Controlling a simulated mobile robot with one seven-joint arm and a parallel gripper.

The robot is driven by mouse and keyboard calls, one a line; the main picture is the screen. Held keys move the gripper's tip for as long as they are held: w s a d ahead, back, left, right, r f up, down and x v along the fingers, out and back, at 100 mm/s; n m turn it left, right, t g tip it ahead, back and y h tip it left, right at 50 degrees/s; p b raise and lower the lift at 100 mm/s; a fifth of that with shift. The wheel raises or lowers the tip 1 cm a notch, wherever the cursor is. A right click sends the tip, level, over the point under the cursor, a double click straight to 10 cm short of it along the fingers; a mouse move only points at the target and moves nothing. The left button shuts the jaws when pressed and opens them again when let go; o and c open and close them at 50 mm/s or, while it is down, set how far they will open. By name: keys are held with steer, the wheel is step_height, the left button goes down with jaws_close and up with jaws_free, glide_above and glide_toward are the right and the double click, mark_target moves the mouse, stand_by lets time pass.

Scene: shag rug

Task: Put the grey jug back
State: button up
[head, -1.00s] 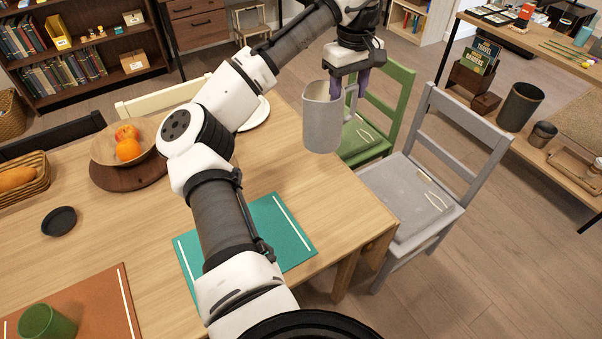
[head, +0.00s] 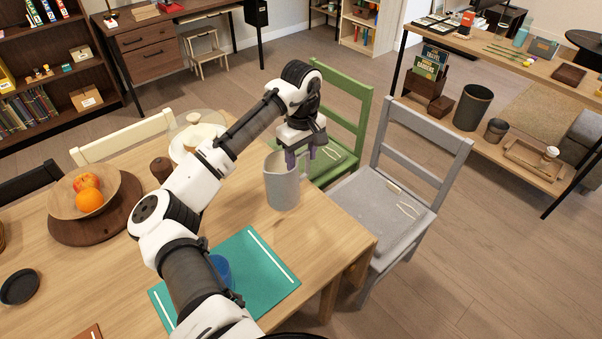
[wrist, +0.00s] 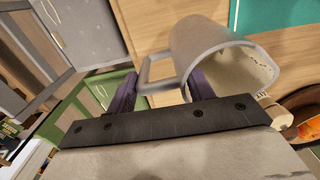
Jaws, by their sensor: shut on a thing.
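The grey jug (head: 282,184) is upright at the right end of the wooden table, near its corner. I cannot tell whether its base touches the tabletop. My gripper (head: 299,160) is at the jug's right side, shut on its handle. In the wrist view the jug (wrist: 198,50) shows its open mouth, and its handle (wrist: 150,72) lies between the purple fingers of my gripper (wrist: 160,92).
A teal placemat (head: 258,275) with a blue cup (head: 222,268) lies near the jug. A fruit bowl (head: 75,205) on a round board stands left. A green chair (head: 345,120) and a grey chair (head: 385,205) flank the table corner.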

mark_target(302, 177)
steer(key=shift+f+p, duration=0.6)
steer(key=shift+f, duration=2.85)
steer(key=o, duration=1.6)
steer(key=shift+f, duration=0.1)
step_height(302, 177, up, 12)
steer(key=b, duration=0.3)
